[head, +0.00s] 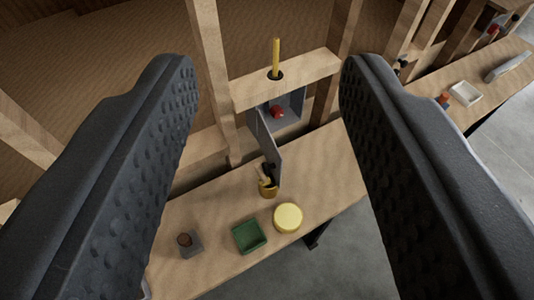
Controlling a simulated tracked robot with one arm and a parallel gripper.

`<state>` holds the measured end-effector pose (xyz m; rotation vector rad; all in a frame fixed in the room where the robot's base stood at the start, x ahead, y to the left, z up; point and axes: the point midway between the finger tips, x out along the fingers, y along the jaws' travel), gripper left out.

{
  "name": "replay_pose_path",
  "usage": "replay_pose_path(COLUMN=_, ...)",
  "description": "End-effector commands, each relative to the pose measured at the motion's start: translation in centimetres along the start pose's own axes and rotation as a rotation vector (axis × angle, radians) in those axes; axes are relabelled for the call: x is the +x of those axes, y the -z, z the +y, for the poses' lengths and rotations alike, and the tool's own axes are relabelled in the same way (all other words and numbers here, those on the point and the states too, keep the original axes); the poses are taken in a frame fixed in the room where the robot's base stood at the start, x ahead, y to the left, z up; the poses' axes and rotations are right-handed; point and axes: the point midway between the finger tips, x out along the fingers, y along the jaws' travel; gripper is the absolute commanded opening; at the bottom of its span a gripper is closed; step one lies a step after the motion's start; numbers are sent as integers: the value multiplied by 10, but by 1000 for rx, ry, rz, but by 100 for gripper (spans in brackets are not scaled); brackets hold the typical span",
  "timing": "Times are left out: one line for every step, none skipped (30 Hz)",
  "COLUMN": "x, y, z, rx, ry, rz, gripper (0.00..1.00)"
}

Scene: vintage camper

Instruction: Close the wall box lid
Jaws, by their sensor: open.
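The grey wall box (294,104) is set between wooden studs, just below a wooden crosspiece. A red object (277,111) sits inside the box. My gripper (268,85) is open and empty, with its two dark textured fingers wide apart at the left and right of the view. The box and lid show between the fingers, farther off, and neither finger appears to touch them.
A yellow stick (276,56) stands in the crosspiece (305,77).

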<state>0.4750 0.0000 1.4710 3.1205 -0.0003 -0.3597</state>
Motion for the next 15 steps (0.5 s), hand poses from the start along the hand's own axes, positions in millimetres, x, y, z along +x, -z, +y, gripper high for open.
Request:
replay_pose_path(x=2, y=0, z=0, rx=-2, ry=-2, rz=-5, gripper=28)
replay_pose_path(x=5, y=-1, z=-1, rx=-5, ry=-5, rz=-10, gripper=19)
replay_pose_path(x=11, y=-4, z=-2, rx=-11, ry=-11, rz=-22, gripper=8)
replay_pose_path(x=17, y=-6, z=-4, rx=-17, ry=-17, rz=-34, gripper=0)
replay_pose_path(x=25, y=-10, z=-6, rx=-25, ry=-24, rz=-50, gripper=0)
replay_pose_path(x=38, y=-16, z=-9, rx=-37, ry=-35, rz=-76, gripper=0)
replay_pose_path(x=48, y=-22, z=-11, rx=-49, ry=-45, rz=-97, gripper=0)
replay_pose_path(x=59, y=-28, z=-15, rx=-61, ry=-54, rz=-119, gripper=0)
replay_pose_path(x=75, y=-38, z=-19, rx=-78, ry=-66, rz=-153, gripper=0)
replay_pose_path(x=88, y=-47, z=-23, rx=-94, ry=-76, rz=-180, gripper=0)
replay_pose_path(x=99, y=-55, z=-26, rx=-106, ry=-85, rz=-205, gripper=0)
replay_pose_path(x=114, y=-67, z=-30, rx=-126, ry=-97, rz=-239, gripper=0)
replay_pose_path(x=126, y=-77, z=-33, rx=-139, ry=-105, rz=-267, gripper=0)
replay_pose_path(x=137, y=-88, z=-36, rx=-154, ry=-113, rz=-293, gripper=0)
replay_pose_path(x=150, y=-101, z=-40, rx=-173, ry=-122, rz=-327, gripper=0)
